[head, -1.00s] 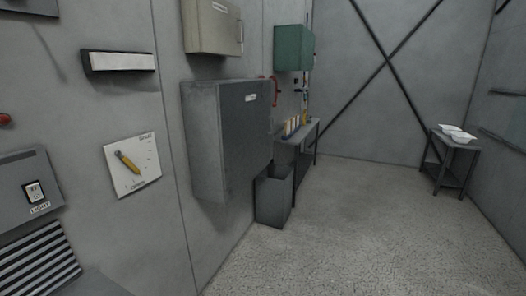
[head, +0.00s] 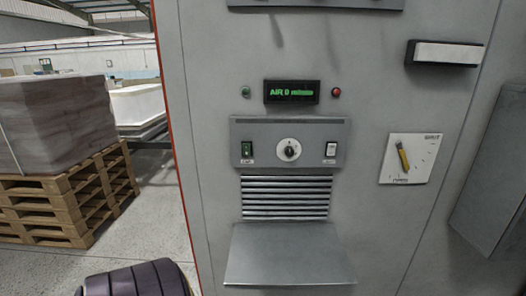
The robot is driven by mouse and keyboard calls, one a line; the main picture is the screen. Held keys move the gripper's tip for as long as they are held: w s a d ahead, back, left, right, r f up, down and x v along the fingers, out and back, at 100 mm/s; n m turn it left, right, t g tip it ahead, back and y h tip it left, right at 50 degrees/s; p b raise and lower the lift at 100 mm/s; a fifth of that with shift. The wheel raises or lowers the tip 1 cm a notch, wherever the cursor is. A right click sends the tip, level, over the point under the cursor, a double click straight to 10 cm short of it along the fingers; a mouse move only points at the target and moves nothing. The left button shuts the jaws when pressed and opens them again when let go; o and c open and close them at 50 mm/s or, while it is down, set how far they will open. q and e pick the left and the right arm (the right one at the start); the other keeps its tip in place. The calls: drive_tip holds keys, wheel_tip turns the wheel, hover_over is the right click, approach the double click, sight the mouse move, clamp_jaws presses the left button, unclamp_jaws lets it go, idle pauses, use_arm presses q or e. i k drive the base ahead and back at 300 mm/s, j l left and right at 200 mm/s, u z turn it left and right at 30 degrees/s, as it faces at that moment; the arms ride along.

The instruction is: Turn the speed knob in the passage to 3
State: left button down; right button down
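A round knob (head: 289,149) with a white dial sits in the middle of a grey control panel (head: 310,128) on the wall. A green-lit display (head: 292,92) above it seems to read AIR 0, with small blurred letters after. A yellow pointer knob (head: 403,157) sits on a white scale plate (head: 424,149) to the right, tilted with its upper end to the left. The numbers on both dials are too small to read. Neither of my grippers shows in the head view.
A grey shelf (head: 289,256) juts out below the slatted vent (head: 286,197). A wrapped load (head: 58,122) stands on wooden pallets (head: 70,195) at the left. Floor (head: 165,225) shows between.

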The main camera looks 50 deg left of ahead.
sight(288, 150)
drive_tip(key=u, duration=1.5)
